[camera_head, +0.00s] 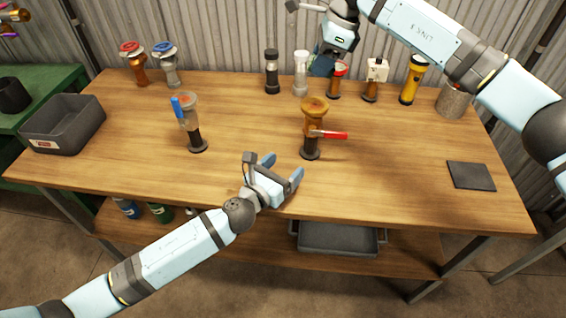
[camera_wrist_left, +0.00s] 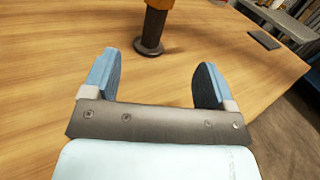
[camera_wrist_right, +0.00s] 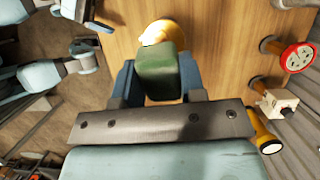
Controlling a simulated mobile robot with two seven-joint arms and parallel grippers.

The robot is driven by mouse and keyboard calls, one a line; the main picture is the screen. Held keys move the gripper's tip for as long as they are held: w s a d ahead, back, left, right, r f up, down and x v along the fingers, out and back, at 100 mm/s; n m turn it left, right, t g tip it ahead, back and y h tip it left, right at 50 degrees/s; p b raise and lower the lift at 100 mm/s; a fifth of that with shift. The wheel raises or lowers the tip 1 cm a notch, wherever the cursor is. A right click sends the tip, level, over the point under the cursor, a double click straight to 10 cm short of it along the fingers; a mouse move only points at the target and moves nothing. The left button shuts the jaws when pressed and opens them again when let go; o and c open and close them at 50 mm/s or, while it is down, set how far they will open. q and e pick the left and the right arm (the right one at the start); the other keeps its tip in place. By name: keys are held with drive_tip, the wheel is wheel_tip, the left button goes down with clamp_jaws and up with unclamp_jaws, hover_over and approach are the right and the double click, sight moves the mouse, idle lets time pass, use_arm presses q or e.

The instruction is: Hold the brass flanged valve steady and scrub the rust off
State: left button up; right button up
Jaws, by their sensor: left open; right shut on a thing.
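The brass flanged valve (camera_head: 314,113), orange-brown with a red lever, stands upright on a black post with a round foot at the middle of the workbench. The lower part of its post (camera_wrist_left: 153,30) shows in the left wrist view; its top is cut off there. My left gripper (camera_head: 282,169) is open and empty, in front of the valve and to its left, apart from it. My right gripper (camera_head: 322,64) is behind the valve at the back of the bench. It is shut on a green block (camera_wrist_right: 158,75), with a yellowish round thing (camera_wrist_right: 160,32) beyond it.
A second valve (camera_head: 186,112) with a blue lever stands left of centre. Several valves, gauges and a yellow flashlight (camera_head: 414,80) line the back edge. A grey bin (camera_head: 63,126) is at the left, a dark pad (camera_head: 471,176) at the right. The front bench top is clear.

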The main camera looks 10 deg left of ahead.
sight(308, 139)
use_arm(q)
drive_tip(key=shift+w+r+m, duration=0.15)
drive_tip(key=shift+w+m, duration=0.25)
drive_tip(key=shift+w, duration=0.35)
drive_tip(key=x, duration=1.1)
drive_tip(key=shift+w+d, duration=0.15)
drive_tip(key=shift+w, duration=0.15)
